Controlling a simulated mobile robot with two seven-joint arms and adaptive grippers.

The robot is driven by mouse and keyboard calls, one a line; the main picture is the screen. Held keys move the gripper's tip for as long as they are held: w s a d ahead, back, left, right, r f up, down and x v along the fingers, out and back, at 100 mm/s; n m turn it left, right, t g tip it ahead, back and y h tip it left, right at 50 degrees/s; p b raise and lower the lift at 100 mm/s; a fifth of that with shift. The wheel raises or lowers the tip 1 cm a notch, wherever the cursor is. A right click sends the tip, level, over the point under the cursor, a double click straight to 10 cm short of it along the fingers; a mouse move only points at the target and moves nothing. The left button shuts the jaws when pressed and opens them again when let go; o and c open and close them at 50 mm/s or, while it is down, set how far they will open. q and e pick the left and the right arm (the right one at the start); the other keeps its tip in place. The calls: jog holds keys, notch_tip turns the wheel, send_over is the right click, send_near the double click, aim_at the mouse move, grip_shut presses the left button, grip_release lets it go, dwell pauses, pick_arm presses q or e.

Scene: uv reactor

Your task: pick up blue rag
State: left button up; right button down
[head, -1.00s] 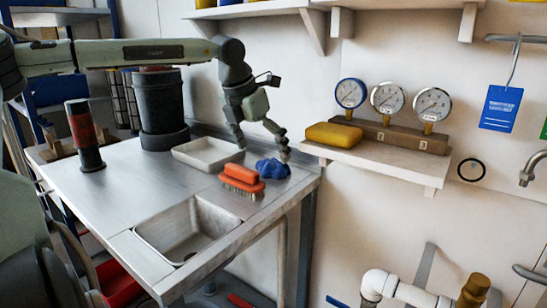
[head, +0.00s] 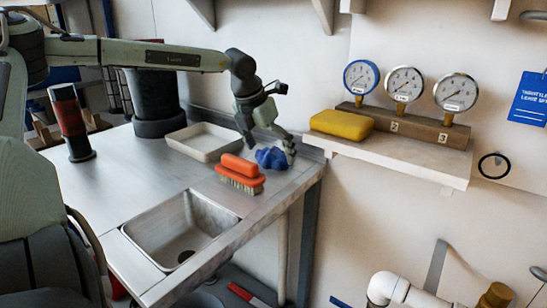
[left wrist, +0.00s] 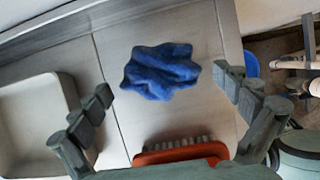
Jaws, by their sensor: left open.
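The blue rag (head: 271,158) lies crumpled on the metal worktop, just behind and right of an orange brush. My left gripper (head: 270,152) is over the back right part of the worktop, with its fingers around the rag's place. In the left wrist view the rag (left wrist: 160,71) lies ahead of and between the spread fingertips of my left gripper (left wrist: 166,90), with bare metal showing on both sides. The fingers are open and hold nothing. My right gripper is not in view.
The orange brush (head: 239,171) sits close to the rag; it also shows in the left wrist view (left wrist: 180,151). A pale tray (head: 204,141) stands left of the rag. A sink (head: 184,230) is in front. A shelf (head: 440,168) with gauges and a yellow sponge (head: 342,124) is at right.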

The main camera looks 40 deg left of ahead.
pick_arm(q)
jog(key=shift+w+f, duration=0.15)
jog(key=shift+f, duration=0.1)
jog(key=shift+c, duration=0.5)
jog(key=c, duration=1)
jog(key=shift+c, duration=0.2)
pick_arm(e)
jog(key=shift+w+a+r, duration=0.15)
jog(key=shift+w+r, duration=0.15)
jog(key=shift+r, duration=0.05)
pick_arm(q)
jog(key=shift+r, duration=0.15)
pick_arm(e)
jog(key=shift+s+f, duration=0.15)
